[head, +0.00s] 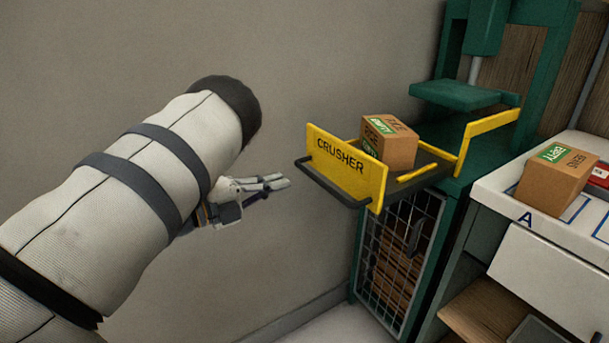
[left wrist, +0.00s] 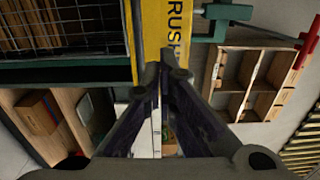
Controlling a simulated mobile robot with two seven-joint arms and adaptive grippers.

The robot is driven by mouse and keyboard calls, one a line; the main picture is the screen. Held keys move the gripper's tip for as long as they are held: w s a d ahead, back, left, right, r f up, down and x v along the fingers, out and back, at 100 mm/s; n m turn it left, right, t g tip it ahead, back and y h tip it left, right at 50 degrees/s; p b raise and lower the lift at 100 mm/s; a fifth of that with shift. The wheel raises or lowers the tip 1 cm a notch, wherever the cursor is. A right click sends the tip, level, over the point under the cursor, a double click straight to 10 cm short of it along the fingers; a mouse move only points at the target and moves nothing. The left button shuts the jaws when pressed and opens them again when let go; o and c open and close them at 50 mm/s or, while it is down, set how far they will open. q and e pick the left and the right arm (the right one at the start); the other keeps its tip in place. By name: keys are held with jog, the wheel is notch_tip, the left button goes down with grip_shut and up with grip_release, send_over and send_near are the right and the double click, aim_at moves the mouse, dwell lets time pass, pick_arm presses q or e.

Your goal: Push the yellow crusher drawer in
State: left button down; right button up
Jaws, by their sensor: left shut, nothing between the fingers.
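The yellow crusher drawer (head: 345,168) sticks out from the green crusher (head: 476,160), with its labelled front panel facing my left arm. A dark bar handle (head: 328,188) runs along the front. A cardboard box (head: 389,146) sits in the drawer behind the panel. My left gripper (head: 276,184) is shut and empty, to the left of the panel, with a visible gap to the handle in the head view. In the left wrist view the shut fingertips (left wrist: 164,68) point at the yellow panel (left wrist: 152,35); I cannot tell the exact distance. My right gripper is not in view.
A green press plate (head: 463,95) hangs above and behind the drawer. A mesh-fronted cabinet (head: 398,262) stands below it. On the right, a white counter (head: 510,200) holds another cardboard box (head: 552,185). A bare wall lies behind my left arm.

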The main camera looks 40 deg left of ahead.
aim_at(338, 166)
pick_arm(q)
jog(key=x, duration=0.6)
jog(key=b+x, duration=0.1)
jog(key=x, duration=0.6)
jog(key=shift+f, duration=0.2)
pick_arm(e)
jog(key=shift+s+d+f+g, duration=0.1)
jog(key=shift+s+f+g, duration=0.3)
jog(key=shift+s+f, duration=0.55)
pick_arm(q)
jog(key=shift+w+d, duration=0.1)
